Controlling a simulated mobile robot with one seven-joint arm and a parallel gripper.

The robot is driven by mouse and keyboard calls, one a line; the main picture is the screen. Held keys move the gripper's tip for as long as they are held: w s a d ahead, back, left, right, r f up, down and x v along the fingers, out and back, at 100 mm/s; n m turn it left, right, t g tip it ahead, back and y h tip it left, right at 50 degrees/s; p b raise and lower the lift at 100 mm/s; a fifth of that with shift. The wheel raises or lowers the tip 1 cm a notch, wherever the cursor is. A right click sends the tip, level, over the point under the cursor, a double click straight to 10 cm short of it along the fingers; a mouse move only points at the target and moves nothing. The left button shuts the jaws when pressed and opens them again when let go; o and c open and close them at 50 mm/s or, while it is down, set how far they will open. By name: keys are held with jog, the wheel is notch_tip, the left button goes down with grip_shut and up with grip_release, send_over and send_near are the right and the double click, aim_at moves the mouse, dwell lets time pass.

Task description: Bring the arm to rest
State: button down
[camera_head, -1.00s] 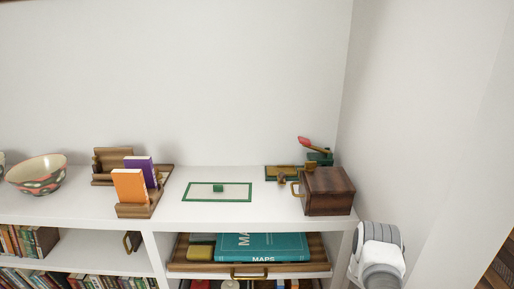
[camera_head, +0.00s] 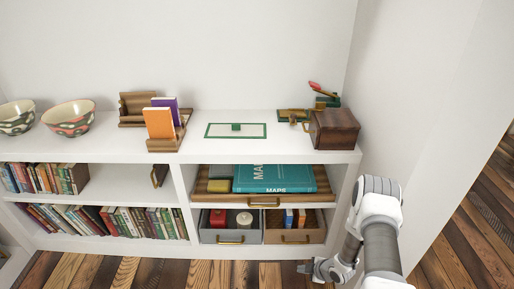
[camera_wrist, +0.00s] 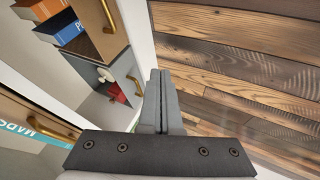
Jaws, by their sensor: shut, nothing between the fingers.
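My arm hangs down at the right of the head view, in front of the shelf unit's right end. My gripper (camera_head: 305,268) is low, near the plank floor, in front of the lower right compartment. In the wrist view my gripper (camera_wrist: 160,88) is shut and empty, its two fingers together. It points along the floor and shelf front, apart from both as far as I can see.
The white shelf unit (camera_head: 100,150) carries bowls (camera_head: 68,118), books and a wooden box (camera_head: 334,128). A wooden tray (camera_head: 324,183) holds a teal book (camera_head: 275,178). Below are two drawers (camera_head: 230,236) with brass handles. The plank floor (camera_head: 160,272) is clear.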

jog(key=w+d+r+m+h, duration=0.15)
jog(key=w+r, duration=0.25)
jog(key=r, duration=0.4)
jog(key=w+d+r+m+h, duration=0.1)
jog(key=w+d+r+h, duration=0.2)
jog(key=r, duration=0.6)
notch_tip(320, 180, up, 20)
jog(key=d+m+h, duration=0.1)
jog(key=d+m, duration=0.1)
jog(key=m, duration=0.3)
jog(key=s+a+r+m+h, duration=0.1)
jog(key=s+a+r+m, duration=0.15)
jog(key=s+r, duration=0.55)
jog(key=s+a+r+m, duration=0.1)
jog(key=s+r+m, duration=0.3)
jog(key=r, duration=0.5)
jog(key=s+a+r+m+y, duration=0.1)
jog(key=s+a+r, duration=0.2)
jog(key=s, duration=0.7)
jog(key=s+a+r+m+y, duration=0.1)
jog(key=s+a+r+m, duration=0.15)
jog(key=s, duration=0.75)
notch_tip(320, 180, up, 24)
jog(key=p, duration=2.4)
jog(key=shift+a+f+n, duration=0.15)
jog(key=shift+a+n, duration=0.2)
jog(key=shift+w, duration=0.1)
